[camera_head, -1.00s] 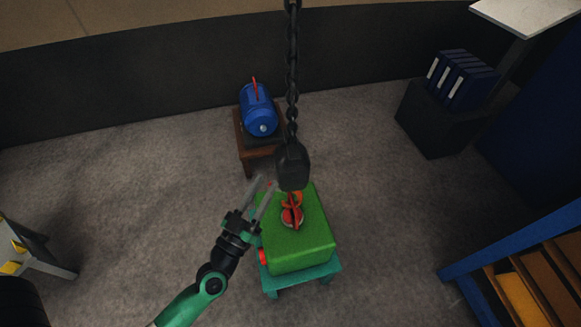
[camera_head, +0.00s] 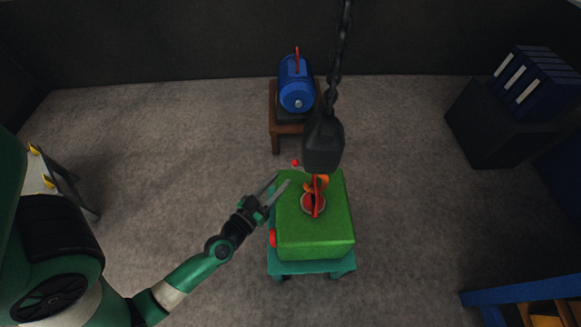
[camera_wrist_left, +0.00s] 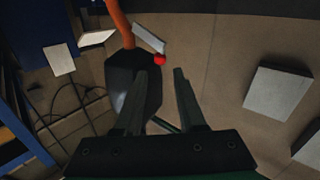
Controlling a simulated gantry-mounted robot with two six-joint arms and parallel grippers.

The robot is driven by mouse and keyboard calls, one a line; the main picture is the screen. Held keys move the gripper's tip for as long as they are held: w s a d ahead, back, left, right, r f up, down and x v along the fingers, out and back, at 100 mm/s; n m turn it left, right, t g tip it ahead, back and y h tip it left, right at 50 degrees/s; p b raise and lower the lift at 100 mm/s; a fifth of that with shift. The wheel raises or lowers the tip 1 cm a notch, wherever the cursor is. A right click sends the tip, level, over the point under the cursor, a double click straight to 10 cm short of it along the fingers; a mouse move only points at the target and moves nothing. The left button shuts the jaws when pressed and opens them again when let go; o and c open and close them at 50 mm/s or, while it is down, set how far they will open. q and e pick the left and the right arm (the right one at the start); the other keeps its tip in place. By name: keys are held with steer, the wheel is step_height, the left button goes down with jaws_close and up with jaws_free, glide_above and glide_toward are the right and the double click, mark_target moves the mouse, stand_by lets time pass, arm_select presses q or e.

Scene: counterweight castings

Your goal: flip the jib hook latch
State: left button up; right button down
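The dark hook block (camera_head: 323,143) hangs on a chain. Its orange hook (camera_head: 322,182) is at the red shackle (camera_head: 313,204) on top of the green casting (camera_head: 318,235); I cannot tell how they engage. A small red-tipped piece (camera_head: 295,162), probably the latch's end, sticks out left of the block. In the left wrist view, a grey latch bar (camera_wrist_left: 148,39) with a red knob (camera_wrist_left: 160,60) sits beside the hook block (camera_wrist_left: 122,85). My left gripper (camera_head: 280,182) is open and empty, left of the block. Its fingers (camera_wrist_left: 162,72) point toward the knob. My right gripper is out of view.
The casting rests on a teal stand (camera_head: 310,268). Behind it, a blue motor-like casting (camera_head: 295,85) stands on a brown stand (camera_head: 286,136). The chain (camera_head: 340,60) rises above the block. Blue binders (camera_head: 535,82) are at the right.

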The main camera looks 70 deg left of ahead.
mark_target(293, 165)
arm_select(q)
steer(key=x, duration=0.6)
steer(key=shift+w+a, duration=0.2)
steer(key=shift+c, duration=0.2)
jaws_close()
stand_by(0.9)
